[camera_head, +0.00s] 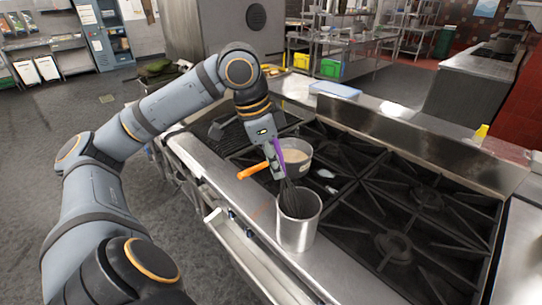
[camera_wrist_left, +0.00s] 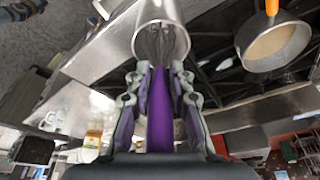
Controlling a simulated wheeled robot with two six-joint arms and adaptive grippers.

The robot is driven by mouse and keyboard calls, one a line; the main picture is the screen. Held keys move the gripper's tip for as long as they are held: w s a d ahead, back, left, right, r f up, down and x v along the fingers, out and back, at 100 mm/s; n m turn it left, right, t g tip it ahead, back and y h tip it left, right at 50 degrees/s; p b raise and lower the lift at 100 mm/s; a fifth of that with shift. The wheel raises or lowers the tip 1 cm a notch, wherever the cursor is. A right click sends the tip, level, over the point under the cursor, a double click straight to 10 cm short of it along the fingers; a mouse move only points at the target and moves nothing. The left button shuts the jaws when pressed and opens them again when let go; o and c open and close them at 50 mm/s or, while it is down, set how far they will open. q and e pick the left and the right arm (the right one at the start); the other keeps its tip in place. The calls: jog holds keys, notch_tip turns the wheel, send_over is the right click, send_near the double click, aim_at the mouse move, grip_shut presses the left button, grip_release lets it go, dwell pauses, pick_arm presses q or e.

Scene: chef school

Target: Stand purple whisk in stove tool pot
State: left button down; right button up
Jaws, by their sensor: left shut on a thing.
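The purple whisk (camera_head: 278,148) is held by its handle in my left gripper (camera_head: 272,158), head down. Its dark wires reach into the mouth of the stove tool pot (camera_head: 299,233), a metal cylinder upright on the stove's front ledge. In the left wrist view the purple handle (camera_wrist_left: 160,112) lies between the shut fingers (camera_wrist_left: 160,88). The wires (camera_wrist_left: 160,42) overlap the opening of the pot (camera_wrist_left: 142,38) there. How deep the whisk head sits is hard to tell. My right gripper is in neither view.
A saucepan (camera_head: 303,168) with an orange handle (camera_head: 253,170) stands on the stove just behind the pot, close to my gripper. Black burner grates (camera_head: 400,215) spread to the right. A white board (camera_head: 335,89) lies on the back ledge.

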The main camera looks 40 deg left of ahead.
pick_arm(q)
jog(key=shift+b+x, duration=0.55)
jog(key=shift+x, duration=1.9)
jog(key=c, duration=1.1)
grip_release()
jog(key=shift+s, duration=0.1)
jog(key=shift+c, duration=0.2)
jog(key=shift+o, duration=0.2)
